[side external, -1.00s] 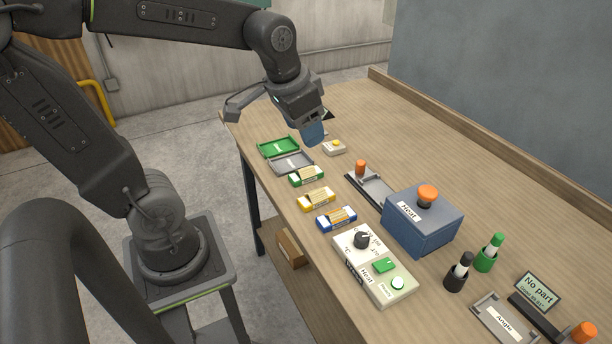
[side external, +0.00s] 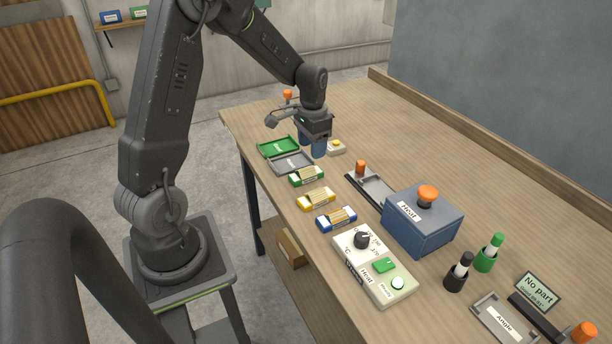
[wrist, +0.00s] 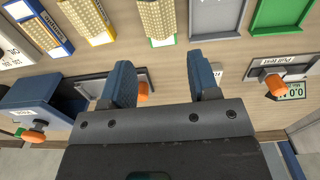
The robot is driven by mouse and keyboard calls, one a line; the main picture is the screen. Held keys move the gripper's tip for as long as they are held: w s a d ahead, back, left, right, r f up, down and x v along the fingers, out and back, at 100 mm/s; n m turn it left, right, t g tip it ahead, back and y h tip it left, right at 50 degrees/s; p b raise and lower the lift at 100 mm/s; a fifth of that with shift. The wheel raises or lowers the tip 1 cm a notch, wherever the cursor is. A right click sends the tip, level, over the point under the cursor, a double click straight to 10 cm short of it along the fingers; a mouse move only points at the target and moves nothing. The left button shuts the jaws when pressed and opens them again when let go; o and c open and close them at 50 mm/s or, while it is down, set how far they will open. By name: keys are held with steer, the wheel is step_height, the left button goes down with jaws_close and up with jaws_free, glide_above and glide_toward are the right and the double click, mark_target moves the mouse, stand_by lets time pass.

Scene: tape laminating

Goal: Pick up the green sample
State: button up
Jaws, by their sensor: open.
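The green sample (side external: 307,176), a small green box with a pale yellow top, lies on the bench between the grey tray and the yellow sample. In the wrist view the green sample (wrist: 157,22) is at the top edge, partly cut off, with its green end towards my gripper. My gripper (side external: 311,147) points down above the bench, near the grey tray and behind the green sample. In the wrist view its two blue fingers (wrist: 160,63) are apart with nothing between them.
The yellow sample (side external: 316,199) and blue sample (side external: 336,218) lie in front of the green one. A green tray (side external: 278,146) and grey tray (side external: 291,162) lie behind it. A fixture with an orange knob (side external: 361,168), a blue heater box (side external: 424,220) and a control panel (side external: 374,265) stand nearby.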

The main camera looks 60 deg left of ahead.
mark_target(311, 168)
step_height(311, 168, down, 8)
steer(key=shift+s+f, duration=0.15)
stand_by(0.4)
steer(key=shift+c, duration=0.4)
steer(key=c, duration=0.6)
steer(key=shift+r, duration=0.2)
